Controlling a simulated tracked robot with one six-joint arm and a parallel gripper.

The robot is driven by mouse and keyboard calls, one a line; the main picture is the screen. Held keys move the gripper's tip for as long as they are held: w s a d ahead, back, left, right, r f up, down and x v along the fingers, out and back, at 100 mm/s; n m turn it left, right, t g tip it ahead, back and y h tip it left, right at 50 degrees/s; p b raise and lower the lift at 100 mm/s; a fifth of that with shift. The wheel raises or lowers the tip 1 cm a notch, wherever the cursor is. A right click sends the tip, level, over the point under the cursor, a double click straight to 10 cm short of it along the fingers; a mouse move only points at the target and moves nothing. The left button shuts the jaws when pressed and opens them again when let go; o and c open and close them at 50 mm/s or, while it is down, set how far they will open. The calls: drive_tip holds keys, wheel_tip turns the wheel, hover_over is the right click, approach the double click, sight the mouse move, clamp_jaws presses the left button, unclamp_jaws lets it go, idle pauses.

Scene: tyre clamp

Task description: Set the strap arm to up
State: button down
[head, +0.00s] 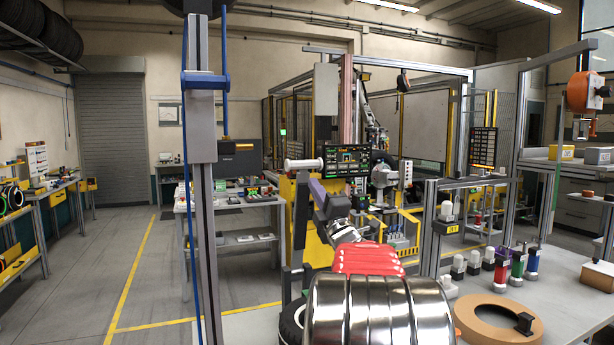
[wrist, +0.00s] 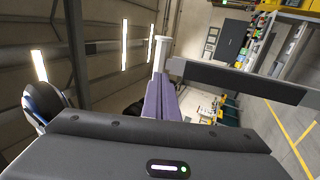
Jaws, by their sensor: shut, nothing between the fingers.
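A pale roller-like bar (head: 304,163) with round ends lies level at the head of a dark upright arm (head: 301,212) beside a yellow machine post. I take this dark arm with its pale bar to be the strap arm. In the wrist view, turned on its side, the pale bar (wrist: 161,53) stands just beyond my fingers and the dark arm (wrist: 245,81) runs to the right. My gripper (head: 317,187) has purple fingers, shut and empty, close below and right of the bar. The fingers also show in the wrist view (wrist: 158,92). Whether they touch the bar I cannot tell.
A black screen (head: 346,161) stands just right of my gripper. Small tools stand on a bench (head: 570,325) at the right, with a brown ring (head: 470,318). A grey post (head: 201,200) rises at the left. The floor farther left is clear.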

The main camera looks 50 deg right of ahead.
sight(303, 168)
drive_tip(key=shift+x, duration=3.35)
drive_tip(key=shift+w, duration=0.15)
